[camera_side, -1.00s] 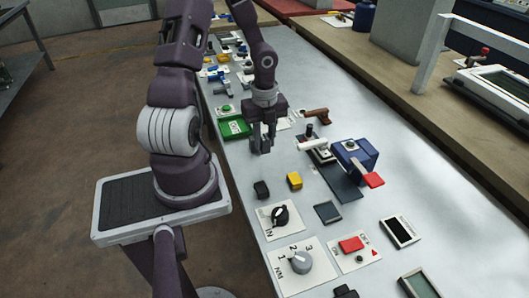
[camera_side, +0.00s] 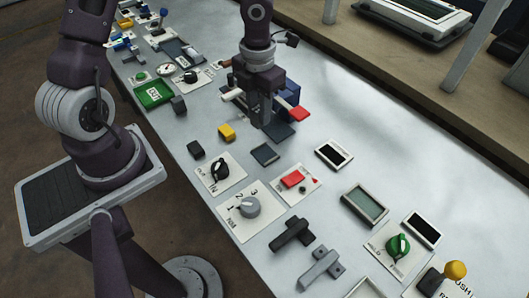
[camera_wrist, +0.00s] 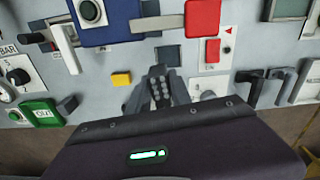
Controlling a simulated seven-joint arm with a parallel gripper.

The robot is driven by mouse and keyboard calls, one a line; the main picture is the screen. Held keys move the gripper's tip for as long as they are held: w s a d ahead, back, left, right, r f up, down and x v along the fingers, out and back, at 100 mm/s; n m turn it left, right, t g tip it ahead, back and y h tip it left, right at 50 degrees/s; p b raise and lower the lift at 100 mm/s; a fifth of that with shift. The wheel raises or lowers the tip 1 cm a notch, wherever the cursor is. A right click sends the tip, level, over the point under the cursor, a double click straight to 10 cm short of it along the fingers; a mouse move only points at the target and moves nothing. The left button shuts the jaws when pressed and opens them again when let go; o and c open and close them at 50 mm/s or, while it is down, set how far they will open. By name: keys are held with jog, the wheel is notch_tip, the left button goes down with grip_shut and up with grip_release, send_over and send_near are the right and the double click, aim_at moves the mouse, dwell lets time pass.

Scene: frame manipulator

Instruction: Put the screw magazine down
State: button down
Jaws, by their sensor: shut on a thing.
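My gripper (camera_side: 264,118) points down and is shut on a small dark block with rows of light dots, which I take to be the screw magazine (camera_wrist: 160,86). In the wrist view the grey fingers (camera_wrist: 158,98) flank it. In the side view the fingers hide most of it. My gripper is in front of the blue box (camera_side: 290,95) with the red handle (camera_side: 299,114) and partly hides it. The fingertips overlap the dark plate (camera_side: 280,131) in this view. I cannot tell how high the magazine is above the table.
A panel with a red switch (camera_side: 293,179) and a knob panel (camera_side: 249,207) stand nearer. Bare table (camera_side: 345,110) lies right of the blue box.

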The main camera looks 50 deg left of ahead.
jog(key=shift+m, duration=0.7)
jog(key=f, duration=0.3)
jog(key=d+f, duration=0.1)
jog(key=f, duration=0.2)
jog(key=d+f, duration=0.1)
jog(key=f, duration=0.3)
jog(key=shift+w, duration=0.1)
jog(key=c, duration=1.2)
grip_release()
jog(key=shift+f, duration=0.1)
jog(key=shift+o, duration=0.2)
